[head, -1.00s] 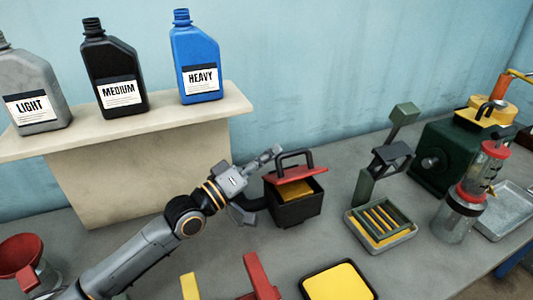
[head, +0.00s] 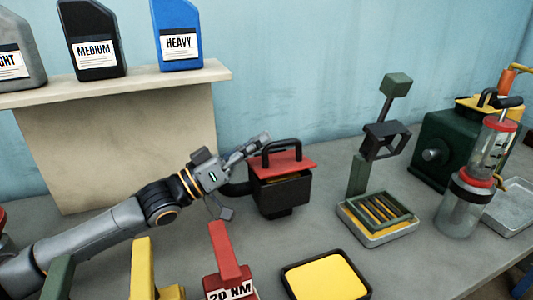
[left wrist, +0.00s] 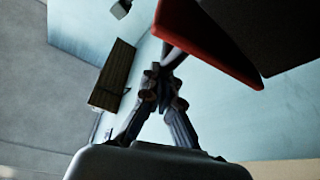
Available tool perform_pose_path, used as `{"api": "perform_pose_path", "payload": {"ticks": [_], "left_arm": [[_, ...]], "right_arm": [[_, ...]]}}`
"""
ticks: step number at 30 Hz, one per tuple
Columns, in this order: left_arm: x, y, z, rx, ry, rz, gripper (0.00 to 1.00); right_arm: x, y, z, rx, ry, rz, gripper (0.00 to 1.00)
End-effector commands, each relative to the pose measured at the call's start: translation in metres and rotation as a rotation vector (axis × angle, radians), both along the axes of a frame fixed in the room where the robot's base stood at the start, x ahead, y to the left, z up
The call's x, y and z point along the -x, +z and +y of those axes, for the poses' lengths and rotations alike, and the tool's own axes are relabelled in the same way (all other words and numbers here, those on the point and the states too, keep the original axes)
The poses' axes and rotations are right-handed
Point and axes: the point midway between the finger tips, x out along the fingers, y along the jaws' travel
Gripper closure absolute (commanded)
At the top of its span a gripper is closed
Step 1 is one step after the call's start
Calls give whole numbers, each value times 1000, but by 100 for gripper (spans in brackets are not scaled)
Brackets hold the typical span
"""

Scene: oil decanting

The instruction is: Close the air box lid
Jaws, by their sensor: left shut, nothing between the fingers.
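In the left wrist view the shut fingertips (left wrist: 164,66) are close to the red lid (left wrist: 222,48); contact cannot be told.
A beige shelf (head: 120,84) with oil jugs stands behind the left arm. A yellow tray (head: 326,280), a red tool marked 20 NM (head: 228,265) and a drain tray (head: 380,225) stand in front and right. A green machine (head: 440,145) is farther right.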

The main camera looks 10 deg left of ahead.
Motion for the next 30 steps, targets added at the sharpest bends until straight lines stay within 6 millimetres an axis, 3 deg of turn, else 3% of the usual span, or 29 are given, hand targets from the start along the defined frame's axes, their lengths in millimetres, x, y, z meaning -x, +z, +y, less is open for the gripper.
{"api": "perform_pose_path", "payload": {"ticks": [18,30], "left_arm": [[10,-11,-6,-108,0,-158,100],[11,-13,-7,-119,0,-173,100]], "right_arm": [[-10,11,1,0,-1,-10,41],[-10,11,1,0,-2,-8,41]]}}
